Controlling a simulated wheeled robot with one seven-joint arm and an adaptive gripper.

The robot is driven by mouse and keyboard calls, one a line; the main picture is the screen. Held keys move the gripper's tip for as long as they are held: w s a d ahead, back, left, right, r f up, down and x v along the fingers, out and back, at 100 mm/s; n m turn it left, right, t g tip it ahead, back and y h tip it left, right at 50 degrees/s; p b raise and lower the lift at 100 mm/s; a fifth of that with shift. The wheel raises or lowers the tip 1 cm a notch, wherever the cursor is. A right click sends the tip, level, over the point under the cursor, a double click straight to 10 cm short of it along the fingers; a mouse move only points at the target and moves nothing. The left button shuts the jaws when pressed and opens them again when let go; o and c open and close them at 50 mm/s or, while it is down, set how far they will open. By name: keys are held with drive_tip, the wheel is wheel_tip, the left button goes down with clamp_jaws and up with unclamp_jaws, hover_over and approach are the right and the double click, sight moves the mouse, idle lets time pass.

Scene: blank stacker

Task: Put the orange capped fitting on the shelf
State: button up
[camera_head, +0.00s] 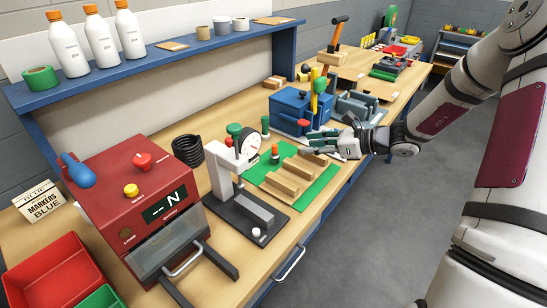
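A small fitting with an orange cap (275,152) stands upright on the green mat (318,190), behind the wooden rails on it. My gripper (307,143) reaches in from the right over the mat's far right part, to the right of the fitting and apart from it. Its fingers look spread, with nothing visible between them. The blue shelf (170,63) runs along the wall at the upper left, above the bench.
White bottles with orange caps (68,48), a green tape roll (41,78) and other rolls stand on the shelf. A dial gauge stand (226,170) and red machine (135,190) are left of the mat. A blue box (290,105) is behind my gripper.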

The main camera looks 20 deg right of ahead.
sight(275, 154)
drive_tip(key=x, duration=1.3)
drive_tip(key=shift+a+f, duration=0.1)
drive_tip(key=shift+s, duration=0.1)
clamp_jaws()
